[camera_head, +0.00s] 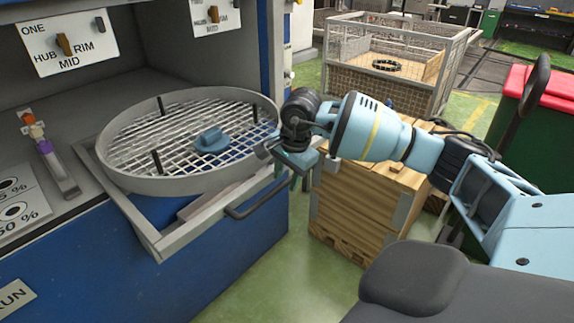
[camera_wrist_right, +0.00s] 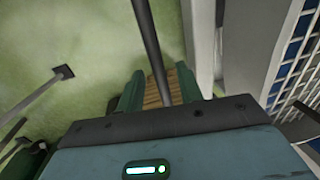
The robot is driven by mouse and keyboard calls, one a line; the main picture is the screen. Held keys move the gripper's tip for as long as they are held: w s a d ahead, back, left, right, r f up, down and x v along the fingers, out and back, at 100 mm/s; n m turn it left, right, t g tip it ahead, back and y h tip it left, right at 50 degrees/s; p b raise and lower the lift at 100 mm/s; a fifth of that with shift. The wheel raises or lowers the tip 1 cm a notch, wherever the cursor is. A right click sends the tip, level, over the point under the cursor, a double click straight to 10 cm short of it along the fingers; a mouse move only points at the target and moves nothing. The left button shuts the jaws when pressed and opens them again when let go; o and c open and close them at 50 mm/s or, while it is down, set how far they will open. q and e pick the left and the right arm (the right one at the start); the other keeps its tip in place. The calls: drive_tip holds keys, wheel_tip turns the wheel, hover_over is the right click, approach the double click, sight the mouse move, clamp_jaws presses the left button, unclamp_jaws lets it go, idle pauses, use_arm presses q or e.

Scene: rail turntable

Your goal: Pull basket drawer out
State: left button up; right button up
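The basket drawer (camera_head: 170,240) is a grey frame sticking out of the blue cabinet. It carries a round basket (camera_head: 130,185) with a mesh floor and a blue hub knob (camera_head: 211,140). A dark bar handle (camera_head: 249,208) runs along its front. My right gripper (camera_head: 297,178) points down at the handle's right end. In the right wrist view the handle (camera_wrist_right: 150,40) runs between the open fingers (camera_wrist_right: 160,92), with gaps on both sides. Whether a finger touches it is hard to tell. My left gripper is not in view.
A wooden crate on a pallet (camera_head: 350,208) stands right of the drawer, close behind my right gripper. A wire mesh cage (camera_head: 388,95) stands farther back. A red-lidded green bin (camera_head: 545,120) is at the right. Green floor (camera_head: 285,285) is free in front of the drawer.

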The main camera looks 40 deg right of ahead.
drive_tip(key=shift+r, duration=0.1)
wheel_tip(320, 180, up, 8)
drive_tip(key=s, duration=0.1)
drive_tip(key=shift+s+f, duration=0.25)
drive_tip(key=shift+s, duration=0.05)
idle(0.6)
